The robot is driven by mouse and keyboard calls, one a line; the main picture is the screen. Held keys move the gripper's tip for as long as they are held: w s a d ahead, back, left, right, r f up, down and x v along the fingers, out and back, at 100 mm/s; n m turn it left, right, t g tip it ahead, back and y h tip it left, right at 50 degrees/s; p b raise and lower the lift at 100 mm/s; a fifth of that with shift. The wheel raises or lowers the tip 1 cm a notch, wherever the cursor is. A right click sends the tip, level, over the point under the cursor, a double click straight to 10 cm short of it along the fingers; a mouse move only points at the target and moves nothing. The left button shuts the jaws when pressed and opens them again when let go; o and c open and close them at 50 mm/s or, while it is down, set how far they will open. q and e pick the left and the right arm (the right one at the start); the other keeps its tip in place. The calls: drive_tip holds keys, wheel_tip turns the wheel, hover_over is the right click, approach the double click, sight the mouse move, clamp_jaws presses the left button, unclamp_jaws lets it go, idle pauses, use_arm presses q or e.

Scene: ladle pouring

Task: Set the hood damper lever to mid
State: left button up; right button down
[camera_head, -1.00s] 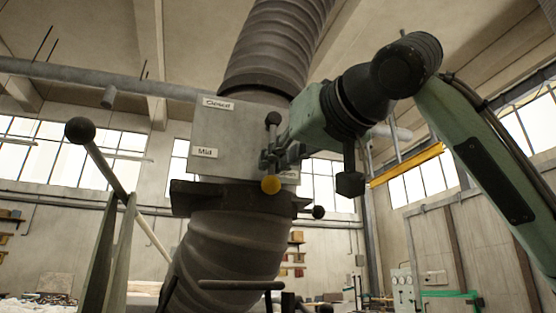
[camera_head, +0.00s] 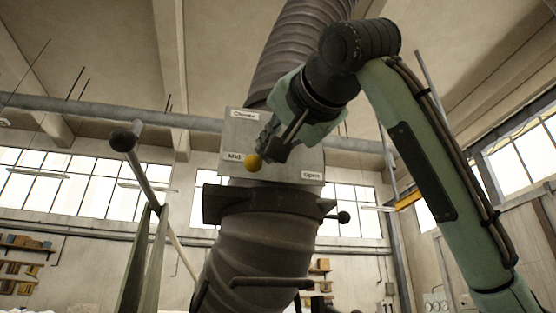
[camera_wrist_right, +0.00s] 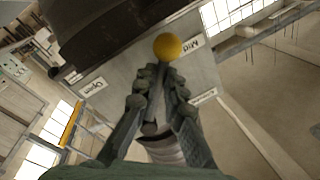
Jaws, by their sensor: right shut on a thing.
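The hood damper is a grey plate (camera_head: 290,155) on the duct, with labels "Closed" (camera_head: 245,114) at the top, "Mid" (camera_head: 234,157) at the left and "Open" (camera_head: 312,176) at the lower right. The lever's yellow knob (camera_head: 253,162) is just right of the "Mid" label. In the right wrist view the knob (camera_wrist_right: 168,46) sits just past my fingertips, close to "Mid" (camera_wrist_right: 190,45). My right gripper (camera_head: 268,147) is shut on the lever behind the knob; the fingers (camera_wrist_right: 160,82) hide most of its shaft. My left gripper is not in view.
A ribbed duct (camera_head: 255,245) runs below the plate and another length (camera_head: 290,45) above it. A dark flange (camera_head: 265,204) with a small dark green knob (camera_head: 344,217) sticks out below the plate. A bar with a dark ball end (camera_head: 123,141) stands at the left.

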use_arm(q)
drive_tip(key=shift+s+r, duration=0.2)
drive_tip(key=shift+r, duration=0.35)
use_arm(e)
drive_tip(key=shift+s+a+r+m, duration=0.15)
drive_tip(key=shift+r+m, duration=0.1)
drive_tip(key=shift+m, duration=0.25)
drive_tip(key=c, duration=1.6)
unclamp_jaws()
drive_tip(key=v, duration=1.2)
drive_tip(key=shift+a+f, duration=0.1)
drive_tip(key=shift+f, duration=0.05)
